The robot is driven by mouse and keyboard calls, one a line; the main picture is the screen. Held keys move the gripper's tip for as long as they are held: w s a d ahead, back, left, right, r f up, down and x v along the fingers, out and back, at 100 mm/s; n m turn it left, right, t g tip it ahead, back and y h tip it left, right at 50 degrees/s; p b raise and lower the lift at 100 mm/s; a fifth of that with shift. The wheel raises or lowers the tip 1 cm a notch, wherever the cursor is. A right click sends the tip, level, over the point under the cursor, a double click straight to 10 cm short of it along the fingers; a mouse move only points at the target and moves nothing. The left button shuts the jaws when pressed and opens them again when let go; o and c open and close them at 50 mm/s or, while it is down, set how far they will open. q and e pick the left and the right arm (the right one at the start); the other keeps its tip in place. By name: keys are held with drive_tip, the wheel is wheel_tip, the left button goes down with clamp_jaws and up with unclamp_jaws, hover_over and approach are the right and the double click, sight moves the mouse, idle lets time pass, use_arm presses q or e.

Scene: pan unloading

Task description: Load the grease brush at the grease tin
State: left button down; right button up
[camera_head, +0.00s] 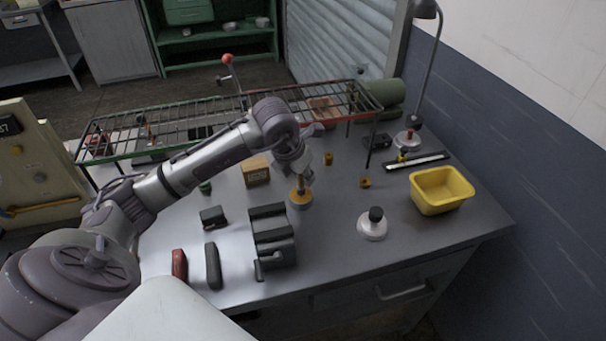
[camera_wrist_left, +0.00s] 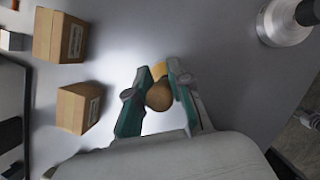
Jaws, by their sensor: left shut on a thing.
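My left gripper (camera_head: 299,180) is low over the middle of the grey workbench, pointing down. It is shut on the grease brush, whose rounded brown wooden end (camera_wrist_left: 158,96) shows between the fingers in the left wrist view. A yellow part shows just past that end. In the head view an orange piece with a wider brownish round part (camera_head: 300,200) shows right under the fingers. I cannot tell whether that round part belongs to the brush or is a tin under it. I cannot single out the grease tin with certainty. My right gripper is not in view.
A black stepped block (camera_head: 271,238) stands close in front. A cardboard box (camera_head: 256,171) is left of the gripper. A white round base with a black knob (camera_head: 373,226) and a yellow bin (camera_head: 441,190) stand right. A wire rack (camera_head: 180,128) spans the back. The front right is clear.

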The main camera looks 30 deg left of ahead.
use_arm(q)
drive_tip(key=shift+f+b, duration=0.35)
drive_tip(key=shift+f, duration=0.05)
idle(0.5)
idle(0.8)
drive_tip(key=shift+s+f, duration=0.1)
idle(0.4)
drive_tip(key=shift+r+p, duration=1.8)
drive_tip(key=shift+r, duration=1.8)
